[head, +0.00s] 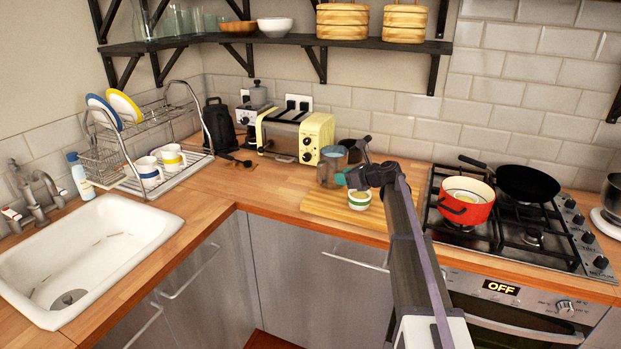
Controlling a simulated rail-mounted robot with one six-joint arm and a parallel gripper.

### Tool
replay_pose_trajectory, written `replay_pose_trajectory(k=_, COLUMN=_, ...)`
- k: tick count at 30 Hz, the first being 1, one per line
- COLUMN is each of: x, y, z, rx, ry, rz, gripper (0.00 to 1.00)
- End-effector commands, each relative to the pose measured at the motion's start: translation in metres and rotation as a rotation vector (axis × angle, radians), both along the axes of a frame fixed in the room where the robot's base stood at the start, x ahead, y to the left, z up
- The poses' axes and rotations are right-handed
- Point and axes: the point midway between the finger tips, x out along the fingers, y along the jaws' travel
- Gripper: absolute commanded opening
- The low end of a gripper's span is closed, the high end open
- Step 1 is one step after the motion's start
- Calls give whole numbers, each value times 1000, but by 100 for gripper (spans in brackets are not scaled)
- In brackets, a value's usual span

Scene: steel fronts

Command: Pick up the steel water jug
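A grey, metallic-looking cylindrical vessel (328,168) stands on the wooden board in front of the toaster; it looks like the steel water jug, though it is small in view and partly covered. My gripper (346,179) is at its right side, low, with a teal part near the vessel. I cannot tell whether it touches the vessel or how far apart the fingers are. My dark arm reaches in from the lower right.
A white and green cup (359,201) stands just below my gripper on the wooden board (318,207). A cream toaster (296,136) is behind. A red pot (466,203) and black pan (527,182) sit on the hob at right. Open counter (240,185) lies left.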

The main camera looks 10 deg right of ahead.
Motion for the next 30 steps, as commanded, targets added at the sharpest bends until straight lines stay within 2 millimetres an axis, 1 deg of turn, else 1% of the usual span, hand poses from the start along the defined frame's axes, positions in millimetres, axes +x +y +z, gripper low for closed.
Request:
replay_pose_trajectory(k=1, x=7, y=5, z=-7, rx=-1, ry=0, rz=3, gripper=37)
replay_pose_trajectory(k=6, x=30, y=26, z=-20, rx=-2, ry=0, rz=4, gripper=37)
replay_pose_trajectory(k=8, x=34, y=30, z=-21, rx=-2, ry=-1, rz=3, gripper=37)
replay_pose_trajectory(k=11, x=34, y=32, z=-20, rx=-3, ry=0, rz=3, gripper=37)
replay_pose_trajectory(k=13, x=38, y=34, z=-24, rx=-3, ry=0, rz=4, gripper=37)
replay_pose_trajectory(k=18, x=59, y=52, z=-40, rx=-5, ry=0, rz=6, gripper=37)
replay_pose_trajectory(k=21, x=69, y=61, z=-43, rx=-5, ry=0, rz=5, gripper=37)
replay_pose_trajectory(k=27, x=69, y=63, z=-41, rx=-5, ry=0, rz=4, gripper=37)
replay_pose_trajectory(k=30, x=69, y=62, z=-41, rx=-5, ry=0, rz=5, gripper=29)
